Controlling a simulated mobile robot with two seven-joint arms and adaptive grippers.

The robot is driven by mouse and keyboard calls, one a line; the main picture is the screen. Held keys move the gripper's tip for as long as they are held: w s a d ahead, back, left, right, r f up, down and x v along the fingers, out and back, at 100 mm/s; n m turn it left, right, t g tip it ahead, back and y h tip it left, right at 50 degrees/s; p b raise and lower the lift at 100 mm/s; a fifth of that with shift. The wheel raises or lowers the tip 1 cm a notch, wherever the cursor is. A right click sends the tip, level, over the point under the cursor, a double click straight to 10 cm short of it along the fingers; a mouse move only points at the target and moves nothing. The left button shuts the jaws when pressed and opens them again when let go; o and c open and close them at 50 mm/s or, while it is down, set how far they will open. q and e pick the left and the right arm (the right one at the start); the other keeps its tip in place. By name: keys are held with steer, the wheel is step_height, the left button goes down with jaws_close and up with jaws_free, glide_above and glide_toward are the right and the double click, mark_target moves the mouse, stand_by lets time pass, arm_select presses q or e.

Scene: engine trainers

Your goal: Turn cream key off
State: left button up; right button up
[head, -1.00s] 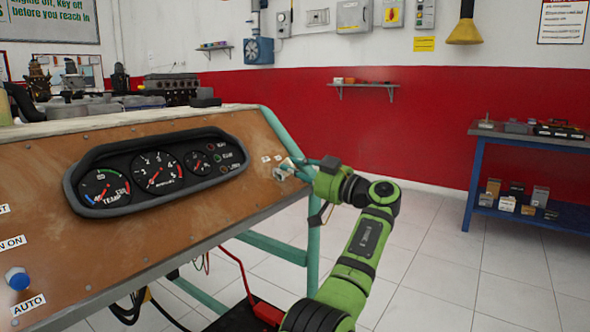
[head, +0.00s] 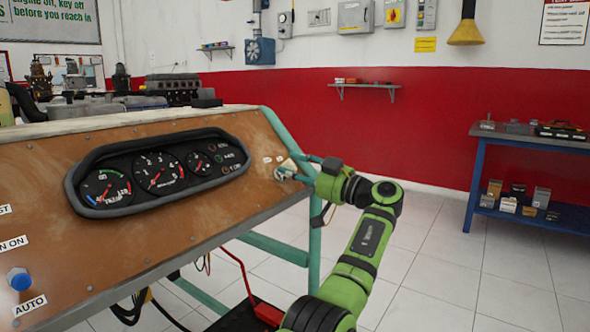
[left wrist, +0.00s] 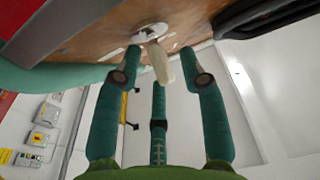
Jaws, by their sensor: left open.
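The cream key (left wrist: 160,63) sticks out of a round metal key switch (left wrist: 150,33) on the brown panel in the left wrist view. Gaps show between the fingers and the key. In the head view my left gripper (head: 302,169) is at the right end of the brown panel (head: 215,203), by the switch; the fingers partly hide the key there. My right gripper is not in view.
A dark gauge cluster (head: 238,173) sits on the panel left of the switch. A teal frame leg (head: 314,240) stands below my gripper. A blue button (head: 19,279) is at the panel's lower left. The tiled floor to the right is clear up to a blue bench (head: 471,185).

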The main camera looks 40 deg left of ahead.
arm_select(q)
steer(key=w+d+f, duration=0.1)
steer(key=d, duration=1)
steer(key=shift+w+d+f, duration=0.2)
steer(key=shift+d+f, duration=0.1)
